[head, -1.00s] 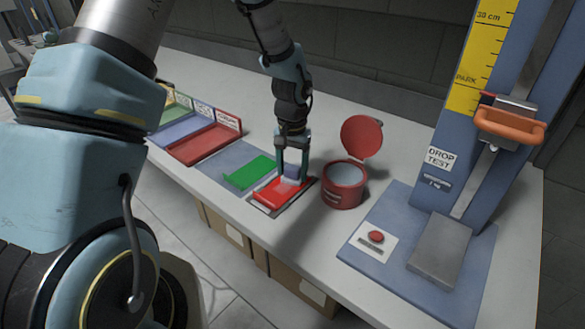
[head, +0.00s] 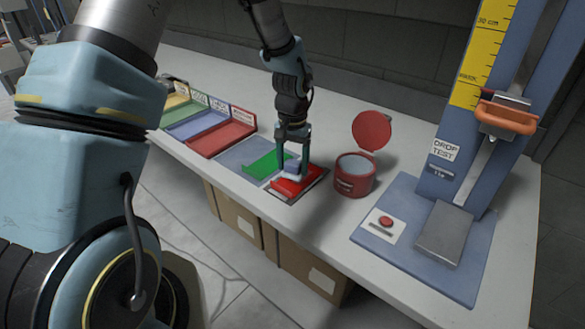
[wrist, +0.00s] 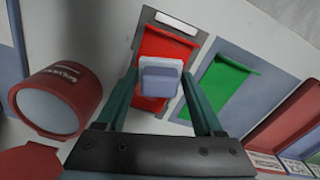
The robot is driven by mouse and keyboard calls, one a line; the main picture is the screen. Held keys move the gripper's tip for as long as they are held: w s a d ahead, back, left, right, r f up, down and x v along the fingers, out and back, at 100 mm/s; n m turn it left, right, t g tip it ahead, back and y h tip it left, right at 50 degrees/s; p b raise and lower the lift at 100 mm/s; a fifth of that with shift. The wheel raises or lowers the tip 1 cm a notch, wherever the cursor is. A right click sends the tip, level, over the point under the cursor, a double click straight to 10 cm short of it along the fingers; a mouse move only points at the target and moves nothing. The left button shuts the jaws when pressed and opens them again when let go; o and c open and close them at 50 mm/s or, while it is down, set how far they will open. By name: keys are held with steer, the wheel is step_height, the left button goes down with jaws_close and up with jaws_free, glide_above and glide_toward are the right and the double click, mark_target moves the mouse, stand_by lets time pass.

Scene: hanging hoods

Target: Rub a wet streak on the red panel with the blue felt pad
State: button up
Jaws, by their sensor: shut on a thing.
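The red panel (head: 300,184) lies at the front of the bench, and it also shows in the wrist view (wrist: 163,45). My gripper (head: 293,172) is directly over it, pointing down. In the wrist view my gripper (wrist: 160,88) is shut on the blue felt pad (wrist: 160,78), a blue-grey block between the two fingers. The pad (head: 292,174) sits low over the red panel; I cannot tell whether it touches. The pad and fingers hide part of the panel. No streak can be made out on it.
An open red solvent pot (head: 354,175) stands right of the panel. A green panel (head: 262,164) lies to its left. Coloured trays (head: 222,138) line the left. The drop-test rig (head: 460,150) stands at right.

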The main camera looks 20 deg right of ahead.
steer(key=shift+r+p, duration=1.75)
steer(key=shift+r, duration=1.05)
